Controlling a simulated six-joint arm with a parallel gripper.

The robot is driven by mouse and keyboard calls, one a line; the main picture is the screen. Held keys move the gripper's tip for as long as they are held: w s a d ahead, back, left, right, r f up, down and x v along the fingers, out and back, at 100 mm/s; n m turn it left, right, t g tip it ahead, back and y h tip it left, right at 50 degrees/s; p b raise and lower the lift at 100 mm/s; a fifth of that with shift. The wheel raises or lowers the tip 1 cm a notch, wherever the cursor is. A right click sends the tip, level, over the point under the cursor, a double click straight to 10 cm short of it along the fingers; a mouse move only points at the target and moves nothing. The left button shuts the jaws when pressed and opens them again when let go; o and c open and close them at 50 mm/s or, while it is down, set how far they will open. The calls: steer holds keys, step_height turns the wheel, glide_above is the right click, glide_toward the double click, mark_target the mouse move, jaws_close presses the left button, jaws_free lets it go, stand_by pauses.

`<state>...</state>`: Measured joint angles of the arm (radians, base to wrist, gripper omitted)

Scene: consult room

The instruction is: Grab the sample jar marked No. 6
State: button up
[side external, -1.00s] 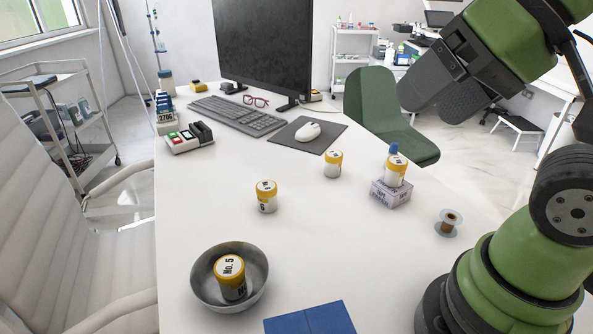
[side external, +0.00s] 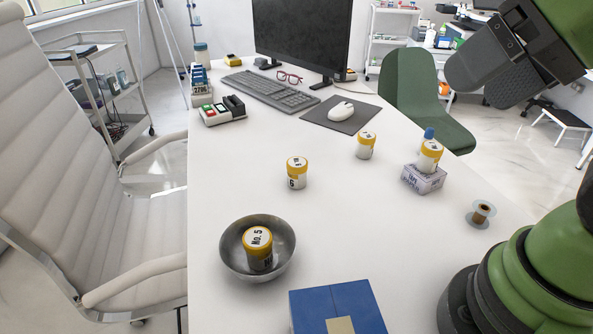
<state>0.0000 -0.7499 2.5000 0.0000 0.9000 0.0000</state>
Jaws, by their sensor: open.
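The jar with a 6 on its label (side external: 297,172) stands upright on the white desk (side external: 330,225), near the middle. It has a yellow lid and a white label band. A similar jar marked No. 5 (side external: 258,250) stands inside a metal bowl (side external: 229,262), nearer the camera. Another yellow-lidded jar (side external: 366,146) stands farther back to the right; its number is too small to read. A further one (side external: 430,157) sits on a small printed box (side external: 424,181); its number is also unclear. My gripper (side external: 482,84) is open and empty, raised at the upper right, well away from the jars.
A spool (side external: 481,212) lies right of the printed box. A blue box (side external: 338,306) is at the front. A mouse (side external: 342,109) on its pad, keyboard (side external: 268,92), glasses (side external: 289,77) and monitor (side external: 302,40) fill the back. Desk around the 6 jar is clear.

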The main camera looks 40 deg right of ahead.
steer(key=shift+o, duration=0.3)
steer(key=n+g+h, duration=0.3)
steer(key=n+g, duration=0.3)
steer(key=n, duration=2.7)
glide_above(298, 163)
steer(key=f, duration=2)
steer(key=shift+s+a+f, duration=0.1)
steer(key=shift+s+a, duration=0.25)
steer(key=shift+a, duration=0.05)
step_height(298, 163, down, 4)
steer(key=shift+w+d+r, duration=0.15)
steer(key=shift+r, duration=0.05)
steer(key=shift+w+d+f, duration=0.1)
steer(key=shift+w+f, duration=0.05)
steer(key=shift+f, duration=0.9)
steer(key=shift+w+d+f, duration=0.1)
steer(key=shift+d+f, duration=0.05)
steer(key=shift+f, duration=0.9)
steer(key=shift+w+d+f, duration=0.1)
steer(key=shift+w+f, duration=0.05)
steer(key=shift+f, duration=0.9)
